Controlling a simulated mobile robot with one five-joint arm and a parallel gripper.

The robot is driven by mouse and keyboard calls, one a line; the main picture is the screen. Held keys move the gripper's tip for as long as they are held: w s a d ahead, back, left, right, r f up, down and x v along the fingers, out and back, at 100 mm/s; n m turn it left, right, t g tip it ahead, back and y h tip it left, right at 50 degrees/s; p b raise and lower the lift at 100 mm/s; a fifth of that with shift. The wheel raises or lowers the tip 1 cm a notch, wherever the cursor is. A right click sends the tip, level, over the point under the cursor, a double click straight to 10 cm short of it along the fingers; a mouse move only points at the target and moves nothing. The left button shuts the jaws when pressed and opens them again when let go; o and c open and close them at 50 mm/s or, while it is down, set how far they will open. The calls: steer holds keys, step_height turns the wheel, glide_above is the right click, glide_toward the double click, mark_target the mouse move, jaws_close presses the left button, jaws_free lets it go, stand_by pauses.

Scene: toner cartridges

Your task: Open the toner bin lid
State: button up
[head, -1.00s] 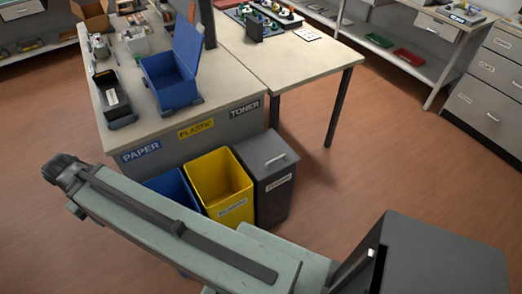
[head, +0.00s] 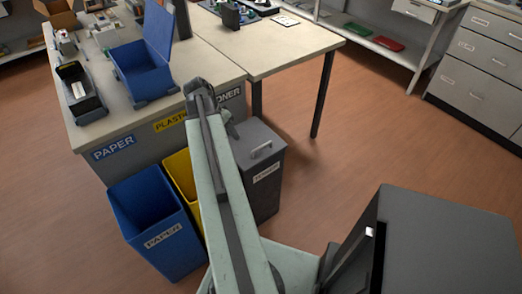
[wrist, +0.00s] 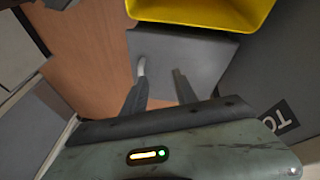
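The toner bin (head: 264,185) is dark grey and stands at the right end of the bin row, partly behind my arm in the head view. Its lid (head: 250,135) lies flat and shut, with a light bar handle (head: 261,150) on top. In the wrist view the grey lid (wrist: 205,62) lies beyond my gripper (wrist: 160,74). The fingers are apart, with nothing seen held between them. A pale upright piece shows at the left finger's end; I cannot tell whether it is the handle or the fingertip. The gripper is mostly hidden by my arm in the head view.
A blue paper bin (head: 158,225) and a yellow plastic bin (head: 183,178) stand open to the left. The yellow bin also shows in the wrist view (wrist: 200,14). The worktable (head: 215,65) stands behind the bins. The floor to the right is clear.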

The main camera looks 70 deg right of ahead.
steer(key=s+d+m, duration=0.3)
steer(key=s+d, duration=0.2)
steer(key=s, duration=0.3)
steer(key=b, duration=0.7)
glide_above(259, 152)
steer(key=shift+g, duration=0.4)
step_height(259, 152, down, 8)
steer(key=shift+d+r, duration=0.15)
steer(key=shift+r, duration=0.1)
steer(key=shift+s+d+f+b, duration=0.15)
steer(key=shift+s+f+b, duration=0.15)
steer(key=shift+b, duration=0.1)
steer(key=shift+r, duration=0.1)
jaws_close()
